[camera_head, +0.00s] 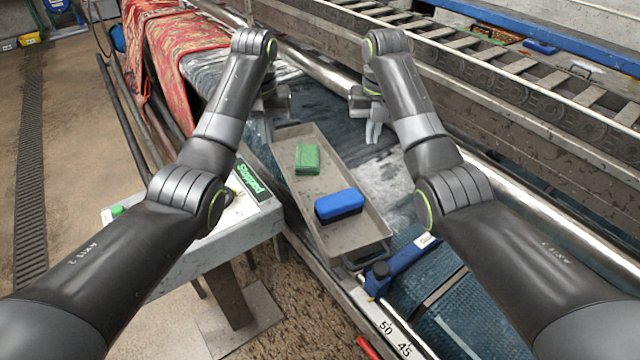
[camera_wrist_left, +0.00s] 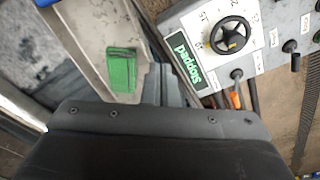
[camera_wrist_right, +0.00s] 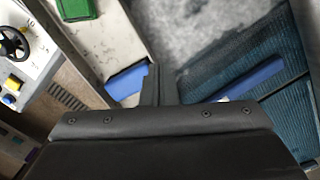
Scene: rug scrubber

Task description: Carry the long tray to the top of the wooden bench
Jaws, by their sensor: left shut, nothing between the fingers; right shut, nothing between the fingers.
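The long tray (camera_head: 322,180) is grey and shallow, lying lengthwise over the dark machine bed in the head view. It holds a green sponge (camera_head: 308,158) and a blue brush-like block (camera_head: 340,205). My left gripper (camera_head: 268,122) is shut and empty by the tray's far left corner; the left wrist view shows its fingers (camera_wrist_left: 169,85) beside the tray edge (camera_wrist_left: 95,20). My right gripper (camera_head: 374,132) is shut and empty, right of the tray; its fingers (camera_wrist_right: 156,85) also show near the tray (camera_wrist_right: 118,45). I cannot make out a wooden bench in any view.
A grey control box (camera_head: 215,250) marked "Stopped" stands left of the tray. A blue-handled tool (camera_head: 405,262) lies just right of the tray's near end. Red patterned rugs (camera_head: 190,60) hang at the back left. Metal rollers and rails run along the right. Open floor lies far left.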

